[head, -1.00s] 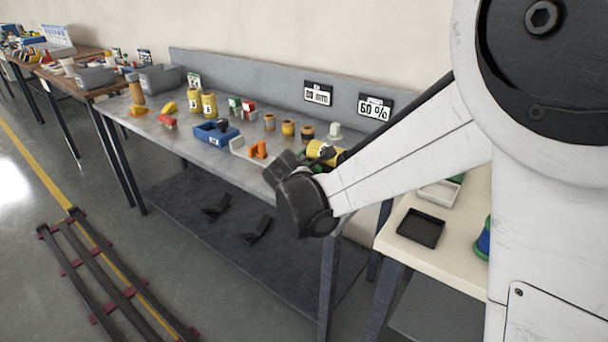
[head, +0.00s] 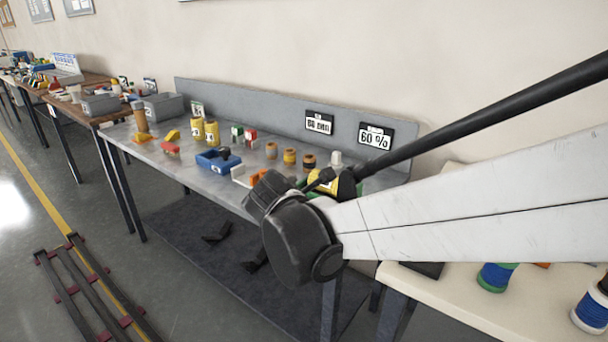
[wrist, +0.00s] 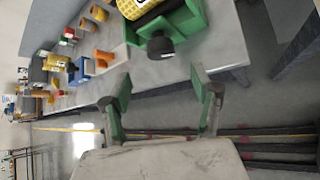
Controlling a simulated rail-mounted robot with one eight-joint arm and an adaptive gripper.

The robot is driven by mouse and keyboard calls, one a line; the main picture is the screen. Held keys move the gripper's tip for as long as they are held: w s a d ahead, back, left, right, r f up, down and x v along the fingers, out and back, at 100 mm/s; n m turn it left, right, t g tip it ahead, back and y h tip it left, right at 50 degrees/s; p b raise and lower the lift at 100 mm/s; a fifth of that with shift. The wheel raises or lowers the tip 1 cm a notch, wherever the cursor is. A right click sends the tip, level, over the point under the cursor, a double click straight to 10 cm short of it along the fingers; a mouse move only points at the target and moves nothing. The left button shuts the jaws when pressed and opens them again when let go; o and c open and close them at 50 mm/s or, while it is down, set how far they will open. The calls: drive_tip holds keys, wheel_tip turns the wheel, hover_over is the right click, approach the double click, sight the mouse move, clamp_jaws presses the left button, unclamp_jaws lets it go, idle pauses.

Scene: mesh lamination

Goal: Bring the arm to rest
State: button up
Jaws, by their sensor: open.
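My arm crosses the head view from the right, its black wrist joint in front of the metal bench's near edge. My gripper (wrist: 162,100) shows in the wrist view with its two green-lined fingers spread wide apart. Nothing is between them. In the wrist view the fingers are over the floor beside the bench edge, close to a green holder (wrist: 180,28) with a yellow roll (wrist: 135,8) and a black knob. In the head view my wrist hides the gripper's fingers and part of that holder.
The metal bench (head: 190,172) carries a blue bin (head: 215,160), yellow cans (head: 205,131) and several small spools. Displays (head: 319,122) stand at its back. A cream table (head: 450,295) with spools is at the right. Rails (head: 95,290) run along the floor at left.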

drive_tip(key=shift+s+r, duration=0.15)
drive_tip(key=shift+s, duration=0.1)
drive_tip(key=s+d+r+m+g+y+p, duration=0.1)
drive_tip(key=s+d+m, duration=1)
drive_tip(key=s+m, duration=0.1)
drive_tip(key=s+d+r+m+g+p, duration=0.1)
drive_tip(key=s+d+m+g+p, duration=0.1)
drive_tip(key=s+d+m, duration=0.9)
drive_tip(key=s+m, duration=0.1)
drive_tip(key=m, duration=0.2)
drive_tip(key=shift+r+y, duration=0.35)
drive_tip(key=shift+y, duration=0.05)
